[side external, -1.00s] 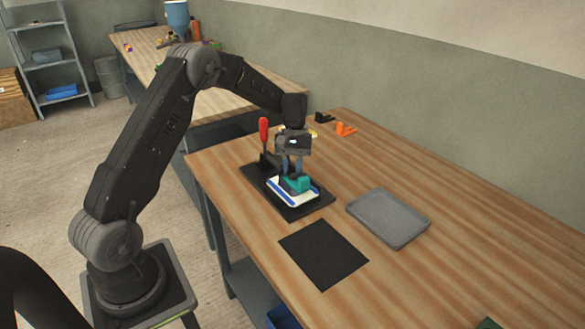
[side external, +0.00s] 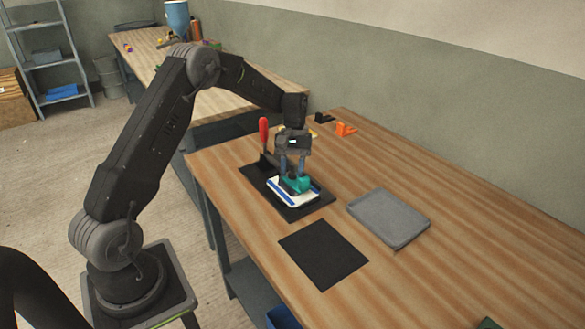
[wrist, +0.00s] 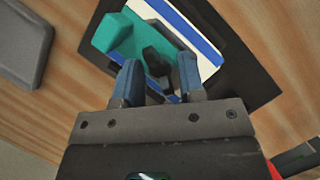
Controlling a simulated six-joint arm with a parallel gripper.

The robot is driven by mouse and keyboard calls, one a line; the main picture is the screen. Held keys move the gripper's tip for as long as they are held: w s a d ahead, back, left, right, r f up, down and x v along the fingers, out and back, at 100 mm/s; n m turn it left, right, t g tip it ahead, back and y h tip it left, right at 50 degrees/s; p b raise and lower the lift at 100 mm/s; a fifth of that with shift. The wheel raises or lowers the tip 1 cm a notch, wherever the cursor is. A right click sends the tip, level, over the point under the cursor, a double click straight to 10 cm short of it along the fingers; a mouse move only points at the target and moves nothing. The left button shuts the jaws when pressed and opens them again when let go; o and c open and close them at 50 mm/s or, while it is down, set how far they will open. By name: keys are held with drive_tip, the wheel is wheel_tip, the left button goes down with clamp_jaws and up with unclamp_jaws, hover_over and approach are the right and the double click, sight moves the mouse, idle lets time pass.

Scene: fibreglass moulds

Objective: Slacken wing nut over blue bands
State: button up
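The white mould with blue bands (side external: 280,197) lies on a black base plate (side external: 318,205); its white and blue edge also shows in the wrist view (wrist: 205,45). A teal block (side external: 297,184) sits on it, large at the upper left of the wrist view (wrist: 115,35). A small dark part, seemingly the wing nut (wrist: 153,62), shows beside the teal block, just beyond and between my fingertips. My gripper (side external: 293,170) points down over the mould. Its two blue fingers are apart in the wrist view (wrist: 158,80), with no clear contact on the dark part.
A red-handled clamp (side external: 264,132) stands at the plate's far left edge. A grey tray (side external: 390,218) and a black mat (side external: 323,254) lie on the table in front and to the right. An orange piece (side external: 345,129) and a black piece (side external: 324,117) lie at the back.

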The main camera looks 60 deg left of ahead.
drive_tip(key=shift+o, duration=1)
drive_tip(key=shift+r, duration=0.1)
drive_tip(key=v, duration=1.3)
drive_tip(key=shift+w+r, duration=0.15)
drive_tip(key=shift+r, duration=0.1)
drive_tip(key=shift+a, duration=0.1)
